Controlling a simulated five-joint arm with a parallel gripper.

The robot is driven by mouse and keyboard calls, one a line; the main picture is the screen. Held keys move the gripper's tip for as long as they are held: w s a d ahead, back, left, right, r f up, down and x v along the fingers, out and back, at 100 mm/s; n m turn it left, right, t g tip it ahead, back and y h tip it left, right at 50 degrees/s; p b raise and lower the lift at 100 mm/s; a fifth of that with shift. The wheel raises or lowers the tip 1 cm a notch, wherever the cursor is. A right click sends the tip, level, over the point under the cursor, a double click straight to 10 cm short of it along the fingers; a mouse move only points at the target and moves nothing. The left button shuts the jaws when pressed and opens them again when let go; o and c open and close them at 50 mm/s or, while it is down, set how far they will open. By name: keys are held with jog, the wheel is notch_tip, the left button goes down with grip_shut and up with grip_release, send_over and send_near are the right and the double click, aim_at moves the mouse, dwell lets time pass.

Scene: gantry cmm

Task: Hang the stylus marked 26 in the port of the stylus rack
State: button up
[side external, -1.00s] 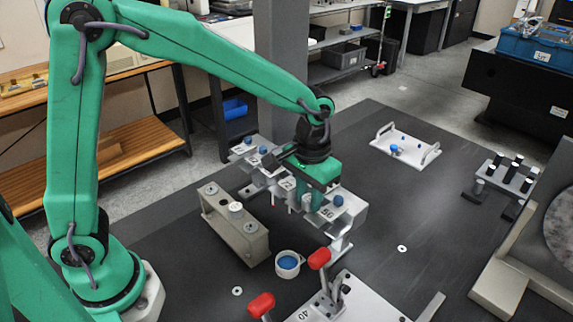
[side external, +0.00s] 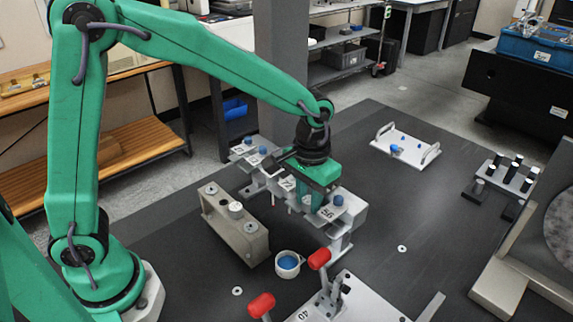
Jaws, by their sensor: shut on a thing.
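The stylus rack (side external: 345,222) is a long grey stand with numbered plates, running from upper left to lower right at the middle of the side external view. Blue-topped styli sit at its far left end, and one blue top (side external: 338,200) shows at its near right end. My gripper (side external: 308,206) points down over the middle of the rack. It is shut on a stylus, which is mostly hidden by the fingers and the rack, so its mark cannot be read. I cannot tell whether the stylus is seated in a port.
A beige block (side external: 228,232) with round tops stands left of the rack. A white cup (side external: 288,266) with blue inside and a red-handled clamp fixture (side external: 330,300) are in front. A white handled tray (side external: 410,150) and a block with black pins (side external: 506,178) stand to the right.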

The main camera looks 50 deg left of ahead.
aim_at(305, 199)
jog(key=o, duration=0.9)
jog(key=shift+o, duration=0.2)
jog(key=shift+r, duration=0.15)
jog(key=shift+r, duration=3.8)
jog(key=shift+s+a+r, duration=0.15)
jog(key=shift+a+r, duration=0.05)
jog(key=shift+a, duration=0.1)
jog(key=s+a+r+t, duration=0.2)
jog(key=s+a, duration=0.4)
jog(key=s, duration=0.2)
jog(key=s+a+r+t, duration=0.1)
jog(key=s+a+t, duration=0.2)
jog(key=s+a, duration=0.4)
jog(key=shift+s+r+t, duration=0.3)
jog(key=shift+s+r, duration=0.05)
jog(key=shift+s, duration=0.25)
